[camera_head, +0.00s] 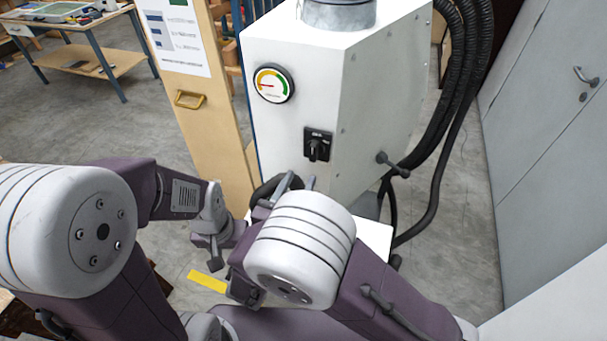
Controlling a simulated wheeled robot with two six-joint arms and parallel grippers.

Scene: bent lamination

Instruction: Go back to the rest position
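My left arm comes in from the left and folds toward the middle. Its wrist ends in the dark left gripper (217,247), low in front of the floor; its fingers are too small and turned away to read. My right arm is folded at the lower middle, its pale round joint in front of the machine. The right gripper (291,185) shows only as dark finger-like parts behind that joint, close in the picture to the machine's lower left corner. I cannot tell whether they touch it. I see no object held in either gripper.
A white machine (358,105) with a gauge (273,84), a black switch (317,145) and black hoses (464,95) stands ahead. A wooden panel (206,125) is left of it. A workbench (88,32) stands far left, grey doors (545,130) right. Grey floor (455,250) lies between.

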